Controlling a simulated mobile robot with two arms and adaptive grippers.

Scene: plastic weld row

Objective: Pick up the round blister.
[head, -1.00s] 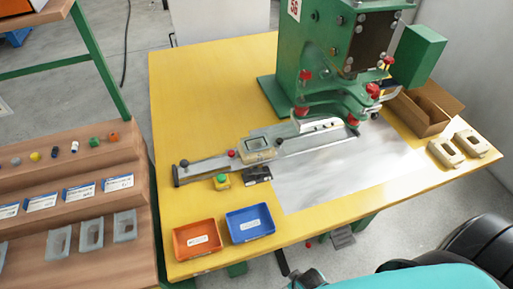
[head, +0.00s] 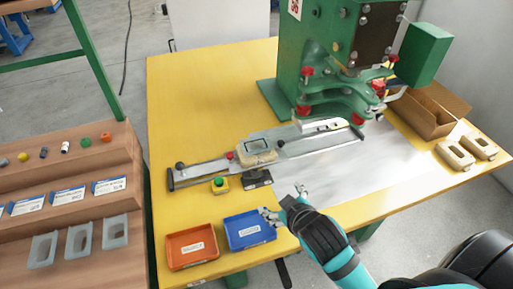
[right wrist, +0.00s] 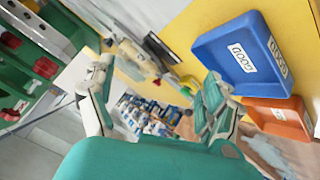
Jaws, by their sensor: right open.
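Three pale translucent blisters stand in a row on the lower step of the wooden rack at the left of the head view: the left one (head: 42,251), the middle one (head: 79,238) and the right one (head: 115,232). They are too small to tell surely which is the round one. My right gripper (head: 284,203) is open and empty, over the table's front beside the right edge of the blue tray, well to the right of the blisters. Its spread fingers also show in the right wrist view (right wrist: 158,100). My left gripper is out of view.
The blue tray (head: 262,226) and orange tray (head: 171,245) lie at the table's front left; both look empty. A slide fixture (head: 258,146) and green press (head: 325,75) stand behind. Cream fixtures (head: 454,158) and an open cardboard box (head: 420,120) are at the right.

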